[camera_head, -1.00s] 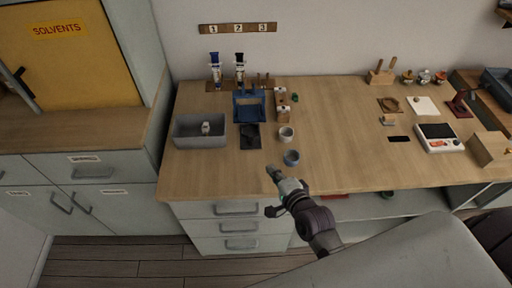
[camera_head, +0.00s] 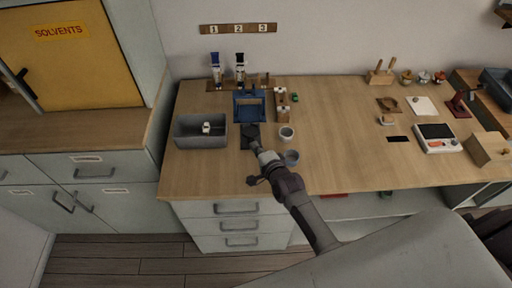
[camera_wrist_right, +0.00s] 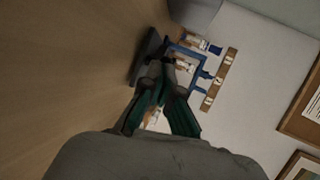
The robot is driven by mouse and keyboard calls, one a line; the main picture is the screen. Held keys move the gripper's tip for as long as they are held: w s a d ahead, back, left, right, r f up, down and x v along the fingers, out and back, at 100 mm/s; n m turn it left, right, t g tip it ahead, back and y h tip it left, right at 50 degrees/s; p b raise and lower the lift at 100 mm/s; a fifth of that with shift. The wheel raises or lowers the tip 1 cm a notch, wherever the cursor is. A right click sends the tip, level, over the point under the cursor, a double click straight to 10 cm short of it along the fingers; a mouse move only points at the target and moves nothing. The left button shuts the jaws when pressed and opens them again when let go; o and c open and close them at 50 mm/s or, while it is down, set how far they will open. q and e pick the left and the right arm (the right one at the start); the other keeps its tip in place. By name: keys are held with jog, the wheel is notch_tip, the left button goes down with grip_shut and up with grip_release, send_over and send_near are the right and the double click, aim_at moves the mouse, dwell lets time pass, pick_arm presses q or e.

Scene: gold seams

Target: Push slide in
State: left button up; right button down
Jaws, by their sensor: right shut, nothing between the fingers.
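A blue frame-like fixture (camera_head: 249,105) stands towards the back of the bench. A dark flat slide (camera_head: 248,131) sticks out of its front towards me. My right gripper (camera_head: 254,145) is shut and empty, with its tips at the slide's near end. In the right wrist view, the closed fingertips (camera_wrist_right: 166,66) point at the dark slide (camera_wrist_right: 150,46), with the blue fixture (camera_wrist_right: 190,55) just beyond. I cannot tell whether the tips touch the slide. My left gripper is not in view.
A grey bin (camera_head: 190,140) with a small white item stands left of the slide. A pale cup (camera_head: 286,133) and a grey-blue cup (camera_head: 292,156), partly hidden by my gripper, stand to the right. The bench middle (camera_head: 340,130) is clear.

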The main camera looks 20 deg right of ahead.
aim_at(255, 129)
jog(key=w+d+b, duration=0.1)
jog(key=w, duration=0.2)
jog(key=w+d+b, duration=0.1)
jog(key=w+b, duration=0.1)
jog(key=w, duration=0.1)
jog(key=w+b, duration=0.2)
jog(key=w, duration=0.2)
jog(key=shift+d+f, duration=0.35)
jog(key=shift+d, duration=0.05)
jog(key=shift+w+d+r+b, duration=0.1)
jog(key=shift+w+d+b, duration=0.05)
jog(key=shift+w+b, duration=0.15)
jog(key=shift+s+r, duration=0.1)
jog(key=shift+r, duration=0.2)
